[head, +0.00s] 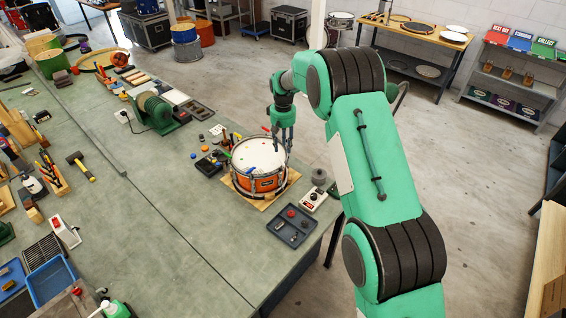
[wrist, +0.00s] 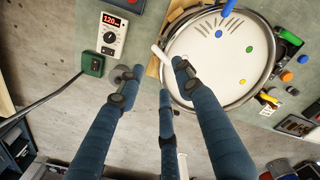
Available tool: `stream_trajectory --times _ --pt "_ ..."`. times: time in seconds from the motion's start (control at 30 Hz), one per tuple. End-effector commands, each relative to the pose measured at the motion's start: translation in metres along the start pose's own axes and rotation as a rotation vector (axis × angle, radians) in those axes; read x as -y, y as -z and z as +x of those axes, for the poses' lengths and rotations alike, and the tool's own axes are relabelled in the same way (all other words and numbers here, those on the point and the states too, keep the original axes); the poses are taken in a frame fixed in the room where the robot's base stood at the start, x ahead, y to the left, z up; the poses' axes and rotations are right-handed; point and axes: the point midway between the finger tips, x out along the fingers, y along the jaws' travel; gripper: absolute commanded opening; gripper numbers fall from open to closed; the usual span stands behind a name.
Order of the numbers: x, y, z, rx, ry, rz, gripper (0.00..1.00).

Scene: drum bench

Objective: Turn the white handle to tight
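An orange drum (head: 258,184) with a pale head and metal hoops stands on a wooden board at the bench's right end. In the wrist view the drum head (wrist: 217,62) shows coloured dots and some short dark strokes. A small white handle (wrist: 160,54) sticks out at the drum's rim, tilted, in the wrist view; I cannot make it out in the head view. My gripper (head: 284,128) points down at the drum's far right edge. Its fingers (wrist: 154,75) are spread in the wrist view, with the white handle near the right fingertip; contact cannot be told.
A control box (wrist: 113,36) with a red 120 display and a dial lies beside the drum. A grey tray (head: 291,226) sits at the bench edge. Small tools crowd the drum's left side. A green reel (head: 154,111) stands farther back.

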Motion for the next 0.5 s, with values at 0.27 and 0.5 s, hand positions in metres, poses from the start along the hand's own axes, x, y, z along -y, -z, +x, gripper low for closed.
stream_trajectory --times 0.27,0.5 --pt "0.000 -0.001 0.046 0.003 0.000 0.000 0.35" --pt "0.000 0.000 0.081 0.001 0.000 0.000 0.35"
